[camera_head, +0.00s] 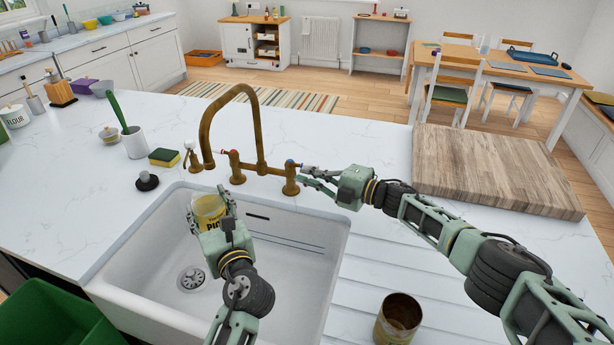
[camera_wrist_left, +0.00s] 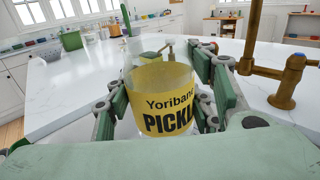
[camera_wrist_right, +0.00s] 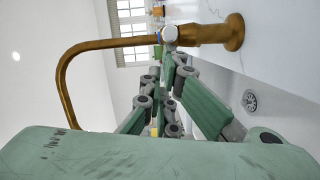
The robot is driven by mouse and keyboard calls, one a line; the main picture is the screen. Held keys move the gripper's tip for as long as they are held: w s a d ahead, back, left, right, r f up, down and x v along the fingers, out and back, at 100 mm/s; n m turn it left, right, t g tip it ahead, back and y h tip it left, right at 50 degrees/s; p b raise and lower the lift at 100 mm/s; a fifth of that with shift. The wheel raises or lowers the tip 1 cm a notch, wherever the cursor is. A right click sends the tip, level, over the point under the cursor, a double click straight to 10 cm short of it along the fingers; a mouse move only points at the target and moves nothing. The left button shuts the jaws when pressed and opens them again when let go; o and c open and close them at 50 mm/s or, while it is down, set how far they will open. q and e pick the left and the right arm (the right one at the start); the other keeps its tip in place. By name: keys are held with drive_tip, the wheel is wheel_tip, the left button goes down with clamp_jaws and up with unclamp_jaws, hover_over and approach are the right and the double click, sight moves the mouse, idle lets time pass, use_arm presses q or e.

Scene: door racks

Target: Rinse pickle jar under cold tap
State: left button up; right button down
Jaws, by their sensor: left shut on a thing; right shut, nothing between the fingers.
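The pickle jar (camera_head: 208,211) has a yellow label and is held over the white sink (camera_head: 150,262). My left gripper (camera_head: 212,215) is shut on it; in the left wrist view the jar (camera_wrist_left: 160,100) stands roughly upright between the fingers. The brass tap (camera_head: 204,130) arches behind the sink. Its blue-marked handle (camera_head: 290,164) is on the right and its red-marked handle (camera_head: 226,152) on the left. My right gripper (camera_head: 310,176) is shut and empty beside the blue-marked handle; I cannot tell whether they touch. No water stream is visible.
A wooden board (camera_head: 490,165) lies right of the tap. A brown can (camera_head: 398,320) stands on the drainer at the front. A sponge (camera_head: 164,157), a black stopper (camera_head: 147,181) and a white pot with a green brush (camera_head: 134,142) sit left of the tap.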

drive_tip(key=shift+w+d, duration=0.2)
drive_tip(key=shift+d, duration=0.05)
drive_tip(key=shift+s, duration=0.1)
use_arm(q)
drive_tip(key=shift+w+d, duration=0.1)
drive_tip(key=shift+w, duration=0.1)
drive_tip(key=shift+s, duration=0.1)
use_arm(e)
drive_tip(key=s+d+r, duration=0.1)
drive_tip(key=s+d, duration=0.5)
drive_tip(key=s, duration=0.3)
drive_tip(key=shift+s+d+r, duration=0.15)
drive_tip(key=shift+s, duration=0.1)
